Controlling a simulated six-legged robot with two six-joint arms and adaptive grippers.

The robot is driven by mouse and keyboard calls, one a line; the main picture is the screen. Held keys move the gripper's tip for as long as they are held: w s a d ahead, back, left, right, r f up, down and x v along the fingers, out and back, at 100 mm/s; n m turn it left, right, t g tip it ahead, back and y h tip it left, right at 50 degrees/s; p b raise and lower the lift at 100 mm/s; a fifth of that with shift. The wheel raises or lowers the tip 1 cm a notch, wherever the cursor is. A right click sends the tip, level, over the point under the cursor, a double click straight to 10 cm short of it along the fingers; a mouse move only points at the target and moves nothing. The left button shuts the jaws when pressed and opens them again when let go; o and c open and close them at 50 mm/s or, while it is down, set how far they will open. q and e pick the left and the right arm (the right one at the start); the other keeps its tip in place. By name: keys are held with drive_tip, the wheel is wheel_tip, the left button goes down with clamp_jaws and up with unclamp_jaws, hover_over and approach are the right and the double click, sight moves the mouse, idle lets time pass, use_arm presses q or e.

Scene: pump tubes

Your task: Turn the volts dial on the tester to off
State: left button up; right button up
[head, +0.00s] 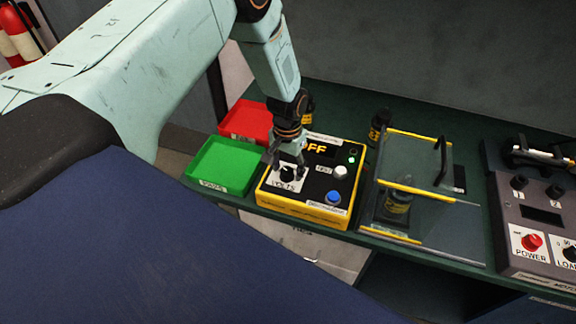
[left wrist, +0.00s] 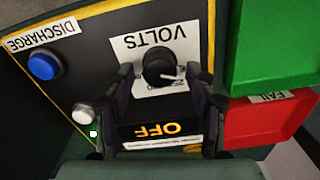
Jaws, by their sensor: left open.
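The tester (head: 333,196) is a yellow-edged box with a black top on the bench. Its black volts dial (head: 288,174) sits on a white label at the front left; the dial (left wrist: 159,68) also shows in the left wrist view, with its white pointer mark toward the right of the picture. My left gripper (head: 283,158) points down over the dial. In the left wrist view its open fingers (left wrist: 161,84) stand on either side of the dial; I cannot tell whether they touch it. The tester's display (left wrist: 158,131) reads OFF. My right gripper is out of view.
A green tray (head: 222,184) and a red tray (head: 238,134) stand left of the tester. A white knob (head: 340,172) and blue button (head: 334,197) are on the tester. A clear guard with yellow edges (head: 408,187) stands to its right, then a grey power unit (head: 512,205).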

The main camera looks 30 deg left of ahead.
sight(287, 169)
use_arm(q)
wheel_tip(287, 169, up, 12)
idle(0.5)
idle(0.3)
drive_tip(key=s+d+f, duration=0.1)
drive_tip(key=s+f, duration=0.1)
drive_tip(key=s+d+f, duration=0.1)
drive_tip(key=f, duration=0.1)
drive_tip(key=s+d+f, duration=0.1)
drive_tip(key=s+f, duration=0.1)
drive_tip(key=shift+s+d+f, duration=0.15)
drive_tip(key=shift+s+f, duration=0.1)
drive_tip(key=shift+s, duration=0.05)
drive_tip(key=s+d+f, duration=0.2)
drive_tip(key=s, duration=0.7)
drive_tip(key=s+d+f, duration=0.1)
drive_tip(key=s+f, duration=0.2)
drive_tip(key=s, duration=0.7)
drive_tip(key=s+d+f, duration=0.2)
drive_tip(key=s, duration=0.7)
wheel_tip(287, 169, down, 20)
drive_tip(key=w+b, duration=0.1)
drive_tip(key=b, duration=1.9)
drive_tip(key=shift+w+f, duration=0.15)
drive_tip(key=shift+f, duration=0.1)
